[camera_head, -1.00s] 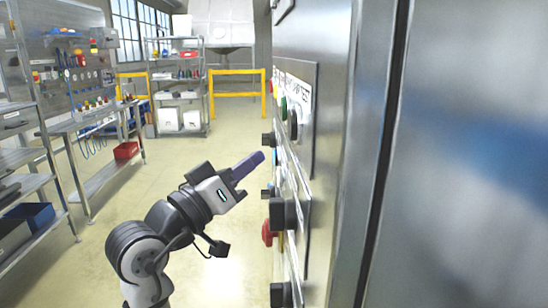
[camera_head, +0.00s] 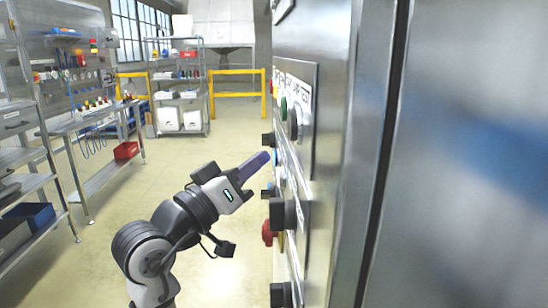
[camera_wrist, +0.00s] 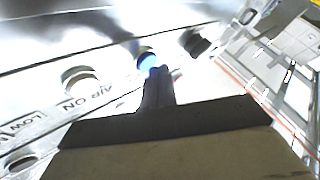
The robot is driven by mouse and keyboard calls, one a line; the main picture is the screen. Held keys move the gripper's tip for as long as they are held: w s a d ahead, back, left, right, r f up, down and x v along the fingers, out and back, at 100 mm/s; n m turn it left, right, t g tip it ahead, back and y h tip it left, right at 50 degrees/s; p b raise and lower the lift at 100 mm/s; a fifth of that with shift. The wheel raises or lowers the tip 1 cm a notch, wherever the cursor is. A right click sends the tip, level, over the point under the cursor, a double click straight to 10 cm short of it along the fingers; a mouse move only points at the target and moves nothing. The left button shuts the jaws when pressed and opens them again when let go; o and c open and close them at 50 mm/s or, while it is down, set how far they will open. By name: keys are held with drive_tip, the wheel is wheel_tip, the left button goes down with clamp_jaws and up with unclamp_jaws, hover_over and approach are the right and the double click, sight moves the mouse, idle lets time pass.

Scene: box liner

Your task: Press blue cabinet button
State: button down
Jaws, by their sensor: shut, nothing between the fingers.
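The blue button (camera_wrist: 148,60) shows in the wrist view on the cabinet's panel, just beyond my fingertips, which overlap its lower edge. In the head view a small part of the blue button (camera_head: 275,156) shows at the tip of my gripper (camera_head: 266,157). My gripper is shut with nothing in it; its purple-grey fingers point at the panel. The fingers (camera_wrist: 160,72) also show in the wrist view. The tip is at or very close to the button; I cannot tell whether it touches or presses it. The cabinet (camera_head: 340,150) stands on the right.
A white button (camera_wrist: 80,78) by the label "AIR ON" and a black knob (camera_wrist: 194,42) flank the blue one. Black switches (camera_head: 283,213) and a red knob (camera_head: 268,232) stick out below. Shelves (camera_head: 30,160) stand at left; the floor between is clear.

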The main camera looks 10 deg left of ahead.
drive_tip(key=shift+d, duration=0.4)
idle(0.7)
drive_tip(key=shift+a, duration=0.1)
drive_tip(key=shift+s+a, duration=0.1)
drive_tip(key=shift+a, duration=0.6)
drive_tip(key=a, duration=0.2)
drive_tip(key=s+a, duration=0.1)
drive_tip(key=a, duration=0.2)
drive_tip(key=shift+b, duration=0.35)
idle(0.3)
